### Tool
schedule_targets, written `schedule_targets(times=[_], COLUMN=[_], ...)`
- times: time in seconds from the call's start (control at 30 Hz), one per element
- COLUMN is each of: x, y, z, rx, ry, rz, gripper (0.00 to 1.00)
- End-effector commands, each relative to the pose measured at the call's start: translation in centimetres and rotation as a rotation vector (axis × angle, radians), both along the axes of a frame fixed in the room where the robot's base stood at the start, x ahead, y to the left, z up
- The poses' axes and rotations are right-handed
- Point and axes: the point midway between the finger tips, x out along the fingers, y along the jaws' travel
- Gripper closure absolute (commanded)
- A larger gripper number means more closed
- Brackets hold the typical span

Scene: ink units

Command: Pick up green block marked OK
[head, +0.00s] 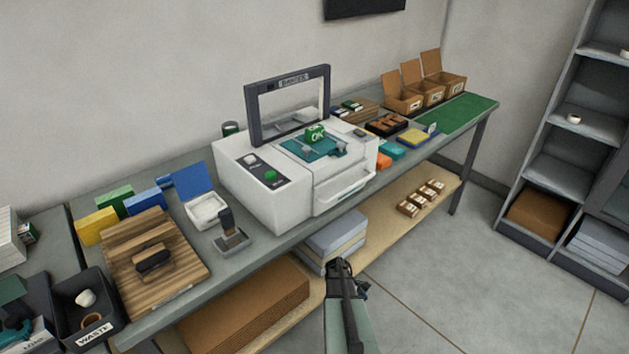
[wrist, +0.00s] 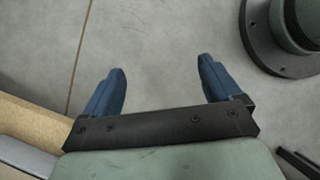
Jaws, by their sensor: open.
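A green block with white lettering that reads like OK (head: 315,132) sits on the teal bed (head: 307,147) of the white machine (head: 262,186) on the bench, in the head view. My gripper (head: 339,266) is low in front of the bench, well below and apart from the block. In the wrist view my gripper (wrist: 162,82) has its two blue fingers wide apart with only bare floor between them. The block does not show in the wrist view.
A dark raised frame (head: 250,113) stands over the machine's bed. Left of it are an open white box with a blue lid (head: 205,210), a stamp (head: 229,232) and a wooden board (head: 185,272). Cardboard boxes (head: 405,102) stand at the right. Floor before the bench is clear.

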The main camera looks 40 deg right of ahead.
Motion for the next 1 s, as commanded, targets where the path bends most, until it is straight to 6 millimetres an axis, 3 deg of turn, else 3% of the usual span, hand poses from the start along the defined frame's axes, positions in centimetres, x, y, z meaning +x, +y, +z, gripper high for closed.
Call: schedule_targets(times=[0.03, 0.23, 0.4, 0.67, 1.0], x=[-0.3, -2.2, -1.9, 0.2, 2.4], y=[-2.9, -13.2, -19.4, -25.7, -32.1], z=[0.2, 3.8, 9.0, 17.8, 30.9], rx=[-0.005, -0.032, -0.087, -0.188, -0.316], ry=[0.007, 0.012, -0.061, -0.235, -0.482], rz=[0.007, 0.033, -0.011, -0.123, -0.268], gripper=[0.08, 0.08, 0.08, 0.08, 0.08])
